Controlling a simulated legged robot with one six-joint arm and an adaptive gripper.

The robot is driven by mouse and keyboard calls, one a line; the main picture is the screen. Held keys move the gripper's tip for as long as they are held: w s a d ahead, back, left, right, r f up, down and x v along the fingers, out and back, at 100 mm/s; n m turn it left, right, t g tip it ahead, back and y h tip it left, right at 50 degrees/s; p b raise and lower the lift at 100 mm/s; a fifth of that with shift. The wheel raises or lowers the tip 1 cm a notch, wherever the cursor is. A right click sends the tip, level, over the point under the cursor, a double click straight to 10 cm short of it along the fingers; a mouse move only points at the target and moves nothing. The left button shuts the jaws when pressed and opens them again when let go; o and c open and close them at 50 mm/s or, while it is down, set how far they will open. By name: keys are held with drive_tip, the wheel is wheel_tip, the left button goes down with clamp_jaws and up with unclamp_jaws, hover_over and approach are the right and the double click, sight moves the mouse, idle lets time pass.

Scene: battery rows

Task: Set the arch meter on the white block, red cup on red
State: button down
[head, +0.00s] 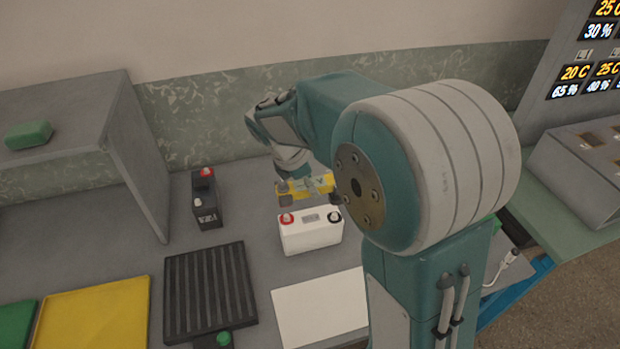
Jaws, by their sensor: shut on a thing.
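The white block (311,236) stands upright on the grey bench, with a red terminal (287,219) at its left and a dark one (334,216) at its right. My gripper (308,183) is shut on a yellow piece, which I take for the arch meter (291,187). In the picture the meter is just above and behind the white block's top, apparently apart from it. A dark end shows low at its left. The gripper and my arm hide part of the meter, and I cannot tell which of its cups is red.
A black battery (206,199) with a red terminal stands left of the white block. A ribbed black mat (210,291), white sheet (320,305) and yellow tray (93,314) lie in front. A grey shelf (70,96) holds a green block (29,135). A display panel (590,75) is right.

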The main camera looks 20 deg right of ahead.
sight(299, 186)
drive_tip(key=shift+f, duration=1.9)
drive_tip(key=shift+f, duration=1.15)
drive_tip(key=shift+c, duration=0.2)
unclamp_jaws()
drive_tip(key=v, duration=1.2)
idle(0.3)
drive_tip(key=s+d+r+m+t+y, duration=0.2)
drive_tip(key=s+m, duration=0.7)
drive_tip(key=s, duration=0.1)
drive_tip(key=s+d+r+m+t+y, duration=0.2)
drive_tip(key=s+m+t, duration=0.1)
drive_tip(key=s+m, duration=0.6)
drive_tip(key=shift+s+d+r+t+y, duration=0.2)
drive_tip(key=shift+s+d+t+y, duration=0.1)
drive_tip(key=shift+s, duration=0.7)
